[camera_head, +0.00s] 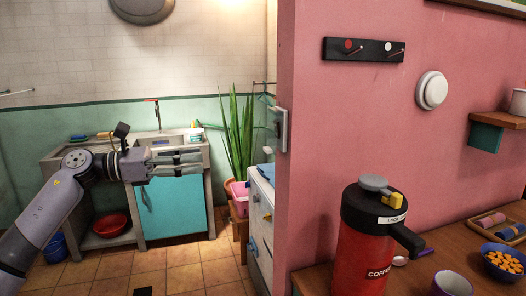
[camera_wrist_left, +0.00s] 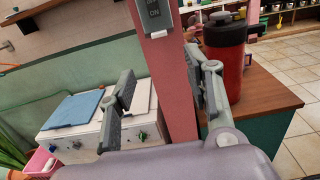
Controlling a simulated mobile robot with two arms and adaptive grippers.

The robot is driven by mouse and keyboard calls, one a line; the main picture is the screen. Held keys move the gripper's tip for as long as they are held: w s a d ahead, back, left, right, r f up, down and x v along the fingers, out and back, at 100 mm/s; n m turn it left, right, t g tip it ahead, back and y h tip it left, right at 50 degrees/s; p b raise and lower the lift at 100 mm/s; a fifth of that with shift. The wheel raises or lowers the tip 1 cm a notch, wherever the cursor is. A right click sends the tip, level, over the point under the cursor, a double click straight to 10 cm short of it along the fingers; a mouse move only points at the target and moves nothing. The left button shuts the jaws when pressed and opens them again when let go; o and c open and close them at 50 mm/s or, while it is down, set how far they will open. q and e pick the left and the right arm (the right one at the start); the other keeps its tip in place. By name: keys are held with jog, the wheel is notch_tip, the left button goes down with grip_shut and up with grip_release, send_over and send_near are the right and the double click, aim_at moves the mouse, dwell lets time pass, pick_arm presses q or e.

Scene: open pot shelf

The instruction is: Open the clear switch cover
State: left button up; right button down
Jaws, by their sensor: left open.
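A grey switch unit (camera_head: 282,130) is fixed on the narrow end of the pink wall, seen nearly edge-on in the head view. In the left wrist view the switch (camera_wrist_left: 154,14) is cut off by the top edge, with "ON" readable on its dark face. I cannot clearly make out the clear cover or its position. My left gripper (camera_head: 200,162) is open and empty, left of the switch and apart from it. In the left wrist view its two fingers (camera_wrist_left: 163,75) are spread, with the switch above and between them. My right gripper is not in view.
A red coffee flask (camera_head: 365,245) stands on the wooden counter (camera_head: 320,281) at right, with a blue bowl (camera_head: 503,260) farther right. A white cabinet (camera_head: 261,215) stands beside the pink wall end. A plant (camera_head: 238,135) and a sink unit are behind.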

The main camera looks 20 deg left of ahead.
pick_arm(q)
jog(key=p, duration=0.2)
send_near(265, 150)
jog(key=p+x, duration=0.2)
jog(key=x, duration=0.5)
jog(key=shift+w+d, duration=0.1)
jog(key=shift+w, duration=0.1)
jog(key=shift+w+d+p, duration=0.25)
jog(key=shift+d+p, duration=0.05)
jog(key=shift+d, duration=0.05)
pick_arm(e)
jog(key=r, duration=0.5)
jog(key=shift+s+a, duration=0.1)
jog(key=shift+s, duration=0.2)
pick_arm(q)
jog(key=shift+c, duration=0.4)
grip_shut()
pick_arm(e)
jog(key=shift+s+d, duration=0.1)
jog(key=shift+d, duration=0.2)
